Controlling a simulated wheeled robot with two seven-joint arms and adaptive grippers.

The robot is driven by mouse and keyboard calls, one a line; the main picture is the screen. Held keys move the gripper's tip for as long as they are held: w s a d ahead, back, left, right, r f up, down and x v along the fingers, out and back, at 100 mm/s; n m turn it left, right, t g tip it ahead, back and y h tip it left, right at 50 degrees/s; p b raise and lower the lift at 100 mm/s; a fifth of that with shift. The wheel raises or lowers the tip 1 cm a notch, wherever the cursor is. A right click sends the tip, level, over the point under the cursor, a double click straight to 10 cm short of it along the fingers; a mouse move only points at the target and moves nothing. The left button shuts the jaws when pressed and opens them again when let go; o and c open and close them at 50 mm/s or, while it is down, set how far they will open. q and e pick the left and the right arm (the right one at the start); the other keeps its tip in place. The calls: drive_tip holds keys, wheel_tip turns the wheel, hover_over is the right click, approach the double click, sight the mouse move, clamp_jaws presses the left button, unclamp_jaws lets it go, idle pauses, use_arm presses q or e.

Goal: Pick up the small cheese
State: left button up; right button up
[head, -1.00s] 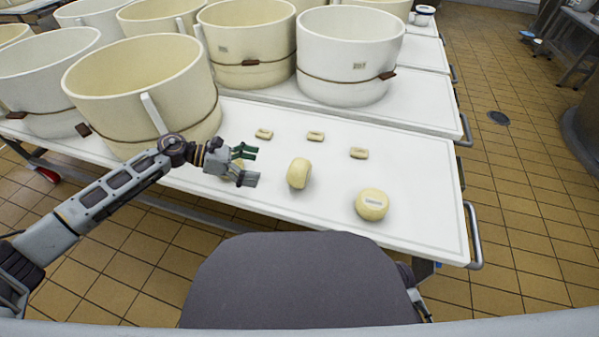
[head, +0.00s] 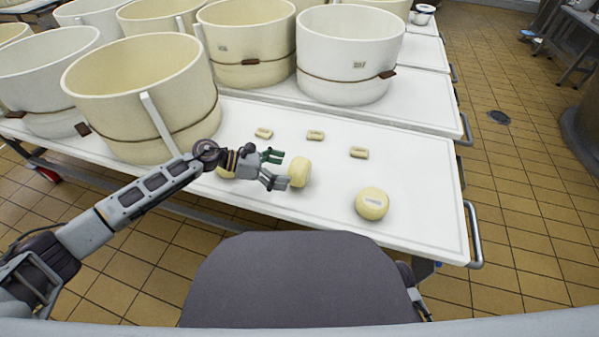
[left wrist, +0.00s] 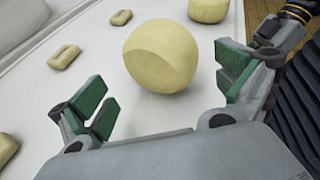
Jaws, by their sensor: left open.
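A pale yellow round cheese (head: 300,171) stands on the white table in the middle of a row of three; it also shows in the left wrist view (left wrist: 160,55). My left gripper (head: 277,169) is open just left of it. In the left wrist view the cheese lies ahead of the open green-padded fingers (left wrist: 165,105), with nothing held between them. A third (head: 226,171) is mostly hidden behind my left gripper.
Three small flat pale blocks (head: 315,135) lie in a row farther back on the white table (head: 420,175). Large cream vats (head: 145,95) stand behind and to the left. The table's right end is clear, with a metal rail at its edge.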

sight(310, 173)
idle(0.3)
use_arm(q)
drive_tip(key=shift+d, duration=0.15)
drive_tip(key=shift+d+f, duration=0.15)
drive_tip(key=shift+d, duration=0.4)
drive_tip(key=x, duration=0.2)
drive_tip(key=shift+d, duration=0.35)
drive_tip(key=shift+w+d+f, duration=0.1)
drive_tip(key=shift+d+f, duration=0.2)
drive_tip(key=shift+d, duration=0.25)
drive_tip(key=c, duration=1.3)
drive_tip(key=shift+o, duration=0.2)
drive_tip(key=shift+r, duration=0.15)
